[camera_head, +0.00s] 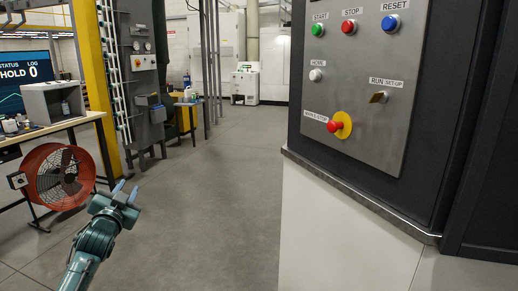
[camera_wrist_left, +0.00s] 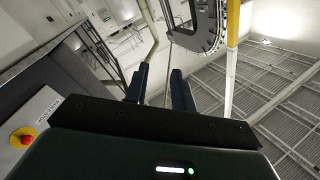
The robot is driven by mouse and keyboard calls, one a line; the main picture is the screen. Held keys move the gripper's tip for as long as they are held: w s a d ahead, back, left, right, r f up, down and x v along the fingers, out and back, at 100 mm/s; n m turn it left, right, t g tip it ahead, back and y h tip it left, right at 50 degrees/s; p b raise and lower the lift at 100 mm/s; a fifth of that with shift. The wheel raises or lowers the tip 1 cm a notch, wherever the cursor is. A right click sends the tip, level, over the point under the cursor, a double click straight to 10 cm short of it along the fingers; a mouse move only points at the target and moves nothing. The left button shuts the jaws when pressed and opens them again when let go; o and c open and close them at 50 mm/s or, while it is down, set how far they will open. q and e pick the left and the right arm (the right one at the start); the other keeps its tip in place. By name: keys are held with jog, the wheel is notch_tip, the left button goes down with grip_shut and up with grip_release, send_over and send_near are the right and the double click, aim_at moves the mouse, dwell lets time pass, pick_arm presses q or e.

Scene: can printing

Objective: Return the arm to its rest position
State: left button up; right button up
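My left gripper (camera_head: 127,192) is raised over the open floor at the lower left of the head view, left of the control panel and apart from it. Its two fingers are spread with a gap between them, and nothing is in the gap. In the left wrist view the fingers of my left gripper (camera_wrist_left: 158,88) also stand apart, with the far wall and ceiling behind them. My right gripper is in neither view.
The control panel (camera_head: 357,85) on a dark cabinet fills the right side, with buttons, a switch and a red emergency stop (camera_head: 334,127). A red fan (camera_head: 62,177) and a workbench (camera_head: 50,128) stand at the left. The grey floor (camera_head: 205,190) between is clear.

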pick_arm(q)
jog(key=s+d+f+n+g+h, duration=0.1)
jog(key=s+d+f+g, duration=0.1)
jog(key=s+d+f, duration=0.4)
jog(key=s+d+f+g+h, duration=0.1)
jog(key=s+f, duration=0.3)
jog(key=f, duration=0.5)
jog(key=s+d+f+n+g+h, duration=0.1)
jog(key=s+d+f+g, duration=0.1)
jog(key=s+d+f, duration=0.4)
jog(key=s+d+f+g, duration=0.1)
jog(key=s+d+f, duration=0.1)
jog(key=s, duration=0.6)
jog(key=s+d+f+g+h, duration=0.1)
jog(key=s+d+f, duration=0.2)
jog(key=s, duration=0.4)
jog(key=s+d+f+g+h, duration=0.1)
jog(key=s+d+f, duration=0.2)
jog(key=s, duration=0.5)
jog(key=shift+s+f+n, duration=0.25)
jog(key=shift+s+n, duration=0.05)
jog(key=shift+d, duration=0.1)
